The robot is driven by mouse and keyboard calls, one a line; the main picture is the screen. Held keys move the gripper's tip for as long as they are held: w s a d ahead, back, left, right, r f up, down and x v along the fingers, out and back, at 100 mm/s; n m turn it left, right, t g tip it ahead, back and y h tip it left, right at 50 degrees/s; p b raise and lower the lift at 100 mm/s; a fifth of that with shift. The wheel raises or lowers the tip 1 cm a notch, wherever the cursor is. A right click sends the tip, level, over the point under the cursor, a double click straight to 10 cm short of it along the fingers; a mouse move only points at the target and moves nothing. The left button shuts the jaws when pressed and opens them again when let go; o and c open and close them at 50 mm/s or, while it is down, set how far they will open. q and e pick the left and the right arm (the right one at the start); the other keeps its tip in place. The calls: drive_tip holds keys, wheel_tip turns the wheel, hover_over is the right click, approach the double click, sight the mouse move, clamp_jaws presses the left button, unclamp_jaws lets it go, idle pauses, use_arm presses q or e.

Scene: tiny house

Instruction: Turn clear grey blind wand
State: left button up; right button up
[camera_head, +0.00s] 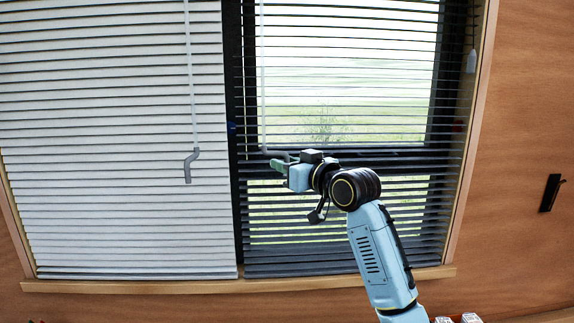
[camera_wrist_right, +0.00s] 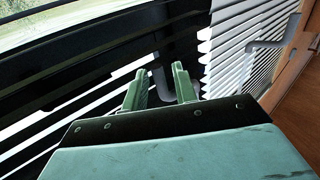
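A blind wand with a pale rod (camera_head: 263,80) hangs at the left side of the right-hand, open-slatted blind. Its lower end is at my right gripper (camera_head: 279,160), which partly hides it. In the right wrist view, my right gripper (camera_wrist_right: 159,85) has its two green fingers apart. The wand's grey handle (camera_wrist_right: 160,82) shows between and just beyond them; I cannot tell whether it touches either finger. A second wand (camera_head: 192,90) with a grey crank handle (camera_head: 190,164) hangs before the closed white blind on the left. My left gripper is not in view.
The closed white blind (camera_head: 110,150) covers the left window half. The dark open-slatted blind (camera_head: 350,215) covers the right half, close to my right gripper. A wooden sill (camera_head: 150,286) runs below. A black fixture (camera_head: 551,192) is on the right wall.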

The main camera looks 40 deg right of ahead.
drive_tip(key=s+b, duration=0.4)
drive_tip(key=s, duration=0.9)
drive_tip(key=shift+s+d, duration=0.2)
drive_tip(key=shift+d, duration=0.15)
